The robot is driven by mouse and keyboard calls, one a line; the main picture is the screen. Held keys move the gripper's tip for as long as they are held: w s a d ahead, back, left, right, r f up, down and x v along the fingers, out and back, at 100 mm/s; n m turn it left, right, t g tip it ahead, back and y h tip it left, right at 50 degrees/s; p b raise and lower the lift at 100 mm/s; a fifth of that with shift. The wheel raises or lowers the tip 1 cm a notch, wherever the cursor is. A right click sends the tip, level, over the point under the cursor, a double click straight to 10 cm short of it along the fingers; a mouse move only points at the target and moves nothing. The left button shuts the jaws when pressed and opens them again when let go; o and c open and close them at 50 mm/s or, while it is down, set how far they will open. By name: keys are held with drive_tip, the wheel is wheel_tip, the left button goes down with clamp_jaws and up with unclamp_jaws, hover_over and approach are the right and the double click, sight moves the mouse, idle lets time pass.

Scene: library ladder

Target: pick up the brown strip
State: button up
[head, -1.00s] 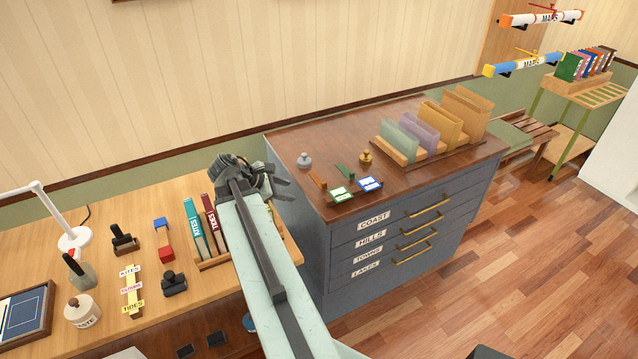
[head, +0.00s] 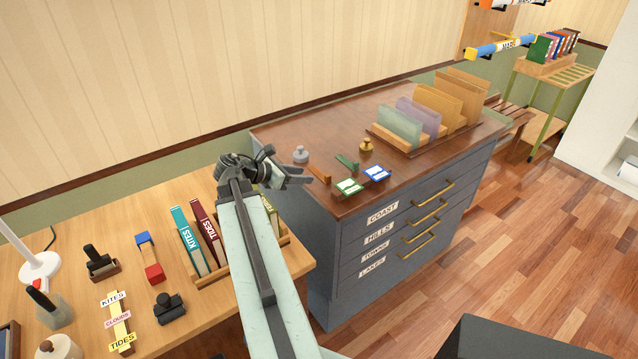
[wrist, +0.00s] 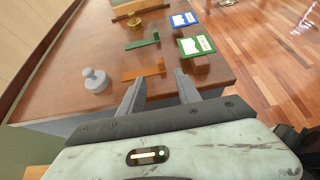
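The brown strip (wrist: 142,74) lies on the cabinet top near its edge, with a short raised block at its right end in the wrist view. In the head view the strip (head: 317,171) is small, just beyond my fingertips. My gripper (wrist: 160,88) is open and empty, its two fingers pointing toward the strip with a gap between them. In the head view my gripper (head: 308,176) is at the cabinet's left edge. I cannot tell its exact height above the top.
A grey knobbed weight (wrist: 95,79) stands left of the strip. A green strip (wrist: 143,41), a brass weight (wrist: 135,19), a green-framed card (wrist: 196,46) and a blue-framed card (wrist: 184,20) are nearby. The wooden cabinet top (head: 300,135) has clear room at the back left.

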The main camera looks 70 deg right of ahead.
sight(326, 176)
drive_tip(key=b+x, duration=0.3)
drive_tip(key=x, duration=0.3)
drive_tip(key=shift+f, duration=0.1)
drive_tip(key=shift+s+d, duration=0.25)
drive_tip(key=shift+d, duration=0.1)
drive_tip(key=b+x, duration=0.2)
drive_tip(key=x, duration=0.3)
drive_tip(key=shift+s+f+b, duration=0.1)
drive_tip(key=shift+b, duration=0.25)
drive_tip(key=shift+s+d, duration=0.1)
clamp_jaws()
